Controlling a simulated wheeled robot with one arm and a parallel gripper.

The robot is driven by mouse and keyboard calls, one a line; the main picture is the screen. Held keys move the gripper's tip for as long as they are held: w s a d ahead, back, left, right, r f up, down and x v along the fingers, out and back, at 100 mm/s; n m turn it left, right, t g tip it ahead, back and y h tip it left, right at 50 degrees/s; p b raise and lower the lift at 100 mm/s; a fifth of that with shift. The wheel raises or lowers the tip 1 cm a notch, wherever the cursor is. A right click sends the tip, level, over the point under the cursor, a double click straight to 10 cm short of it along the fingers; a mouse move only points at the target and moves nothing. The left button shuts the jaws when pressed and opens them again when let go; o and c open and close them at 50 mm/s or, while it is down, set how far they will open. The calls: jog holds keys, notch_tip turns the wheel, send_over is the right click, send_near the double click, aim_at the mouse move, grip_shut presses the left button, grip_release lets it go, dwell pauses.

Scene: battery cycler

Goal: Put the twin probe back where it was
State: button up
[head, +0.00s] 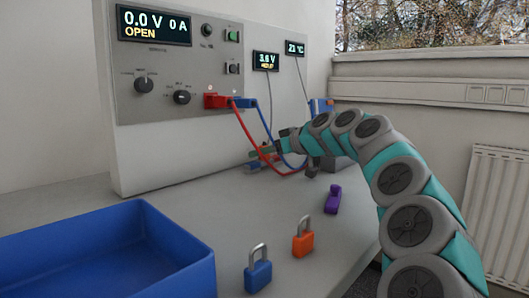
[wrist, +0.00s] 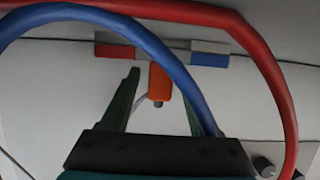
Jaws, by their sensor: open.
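My gripper (wrist: 160,90) is open, its two dark green fingers apart. In the head view my gripper (head: 262,156) is small at the back of the bench, partly behind the cables. An orange piece with a grey tip (wrist: 160,82) shows between the fingers in the wrist view; I cannot tell whether they touch it. A red-and-grey block (wrist: 115,51) and a blue-and-grey block (wrist: 210,58) lie beyond, on either side. A red cable (head: 246,135) and a blue cable (head: 272,138) run from the panel plugs down towards my gripper. I cannot tell for certain which piece is the twin probe.
The cycler panel (head: 180,70) reads 0.0 V, OPEN. A blue tray (head: 110,215) stands front left. A blue padlock (head: 258,275), an orange padlock (head: 303,243) and a purple item (head: 333,199) lie on the bench. The cables loop close around my gripper in the wrist view.

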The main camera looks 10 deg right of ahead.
jog(key=shift+r, duration=0.1)
jog(key=b+v, duration=0.1)
jog(key=v, duration=1.1)
